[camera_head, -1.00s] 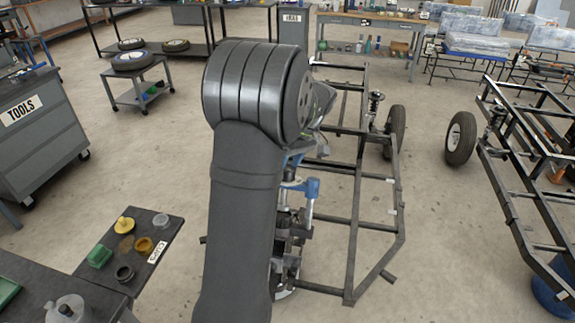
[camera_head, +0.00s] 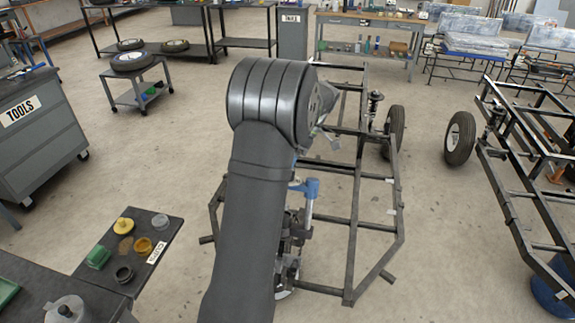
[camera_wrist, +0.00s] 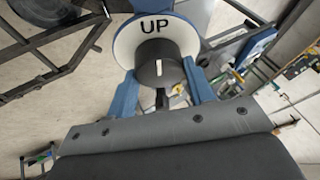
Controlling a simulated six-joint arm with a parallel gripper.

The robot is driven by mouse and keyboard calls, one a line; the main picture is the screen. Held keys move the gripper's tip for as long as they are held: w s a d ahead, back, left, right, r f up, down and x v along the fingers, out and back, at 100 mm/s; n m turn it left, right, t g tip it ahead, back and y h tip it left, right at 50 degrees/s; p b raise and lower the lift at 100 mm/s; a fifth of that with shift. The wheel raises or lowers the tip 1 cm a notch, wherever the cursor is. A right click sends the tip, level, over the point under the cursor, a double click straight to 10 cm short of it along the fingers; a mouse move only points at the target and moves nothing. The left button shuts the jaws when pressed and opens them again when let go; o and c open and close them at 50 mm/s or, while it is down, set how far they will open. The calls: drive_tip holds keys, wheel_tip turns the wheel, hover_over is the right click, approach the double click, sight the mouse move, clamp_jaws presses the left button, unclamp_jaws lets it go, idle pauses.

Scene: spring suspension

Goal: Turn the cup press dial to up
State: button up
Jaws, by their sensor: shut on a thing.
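The cup press dial (camera_wrist: 160,52) is a dark round knob with a white pointer line, in front of a white disc (camera_wrist: 182,38) marked "UP" in the wrist view. The pointer line stands nearly upright in the picture, towards the "UP" word. My gripper (camera_wrist: 160,73) has its two blue fingers on either side of the knob and is shut on it. In the head view, the blue cup press (camera_head: 312,188) shows beside my arm, which hides the dial and my gripper.
A dark frame (camera_head: 348,270) with wheels stands around and behind the press. A small table (camera_head: 150,222) with several coloured cups and lids is at the lower left. A grey tool cabinet (camera_head: 35,130) stands at the left. Open floor lies between them.

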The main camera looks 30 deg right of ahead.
idle(0.5)
drive_tip(key=o, duration=1)
drive_tip(key=v, duration=0.7)
drive_tip(key=shift+d+r, duration=0.2)
drive_tip(key=x, duration=0.7)
drive_tip(key=shift+a+f, duration=0.25)
drive_tip(key=shift+m, duration=0.4)
